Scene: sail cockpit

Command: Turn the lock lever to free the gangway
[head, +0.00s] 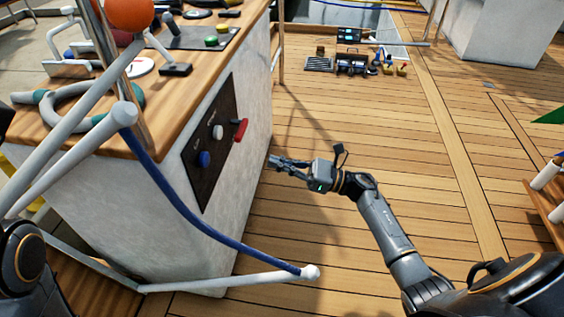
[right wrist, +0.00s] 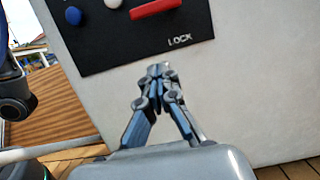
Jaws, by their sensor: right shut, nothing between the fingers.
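The red lock lever (head: 240,129) sticks out from a dark panel (head: 208,150) on the side of the white console. In the right wrist view the red lever (right wrist: 155,9) lies nearly level, slightly tilted, at the top edge above the word LOCK. My right gripper (head: 272,160) is shut and empty, in front of the console side, below and to the right of the lever. In the right wrist view its closed fingertips (right wrist: 158,70) point at the panel's lower edge, apart from the lever. My left gripper is out of view. I cannot tell which part is the gangway.
A white knob (head: 217,132) and a blue knob (head: 203,159) share the panel. A blue rope (head: 190,220) and a white pole (head: 230,282) cross in front of the console. Tools and boxes (head: 352,62) stand at the back.

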